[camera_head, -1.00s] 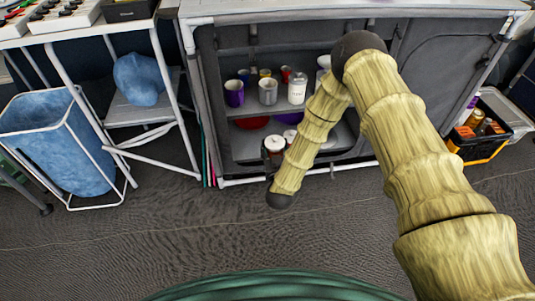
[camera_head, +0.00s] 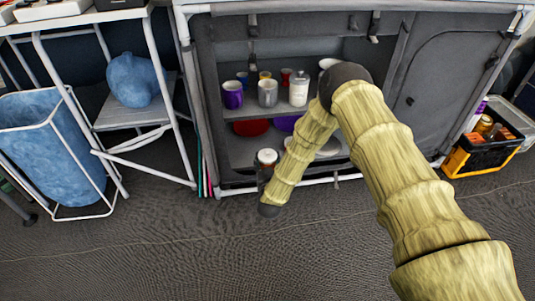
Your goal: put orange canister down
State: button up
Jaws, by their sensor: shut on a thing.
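The orange canister (camera_head: 267,156) shows as a small white-topped thing with a reddish-orange band, in front of the left part of the open cabinet. My gripper (camera_head: 265,172) is small and dark here, just beyond the wrist end of my arm, and is shut on the canister. The fingers are hard to make out, and the canister's lower part is hidden by the gripper. The canister appears upright, near the cabinet's lower front edge. I cannot tell whether it touches a surface.
The grey cabinet's upper shelf (camera_head: 245,112) holds a purple cup (camera_head: 232,95), a grey mug (camera_head: 267,93), a white jar (camera_head: 299,90) and small cups. Red (camera_head: 250,127) and purple dishes sit below. A black-and-orange crate (camera_head: 480,158) stands right, a blue bin (camera_head: 45,145) left.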

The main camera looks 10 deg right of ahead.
jog(key=w+b, duration=0.1)
jog(key=w, duration=0.2)
jog(key=w+d+b, duration=0.1)
jog(key=w+b, duration=0.1)
jog(key=w, duration=0.2)
jog(key=w+f+b, duration=0.1)
jog(key=w+b, duration=0.1)
jog(key=w, duration=0.2)
jog(key=shift+w+d+f, duration=0.1)
jog(key=shift+w+d, duration=0.15)
jog(key=shift+f+b, duration=1.6)
jog(key=shift+f, duration=0.1)
jog(key=shift+f, duration=0.1)
jog(key=o, duration=1.1)
jog(key=shift+c, duration=0.2)
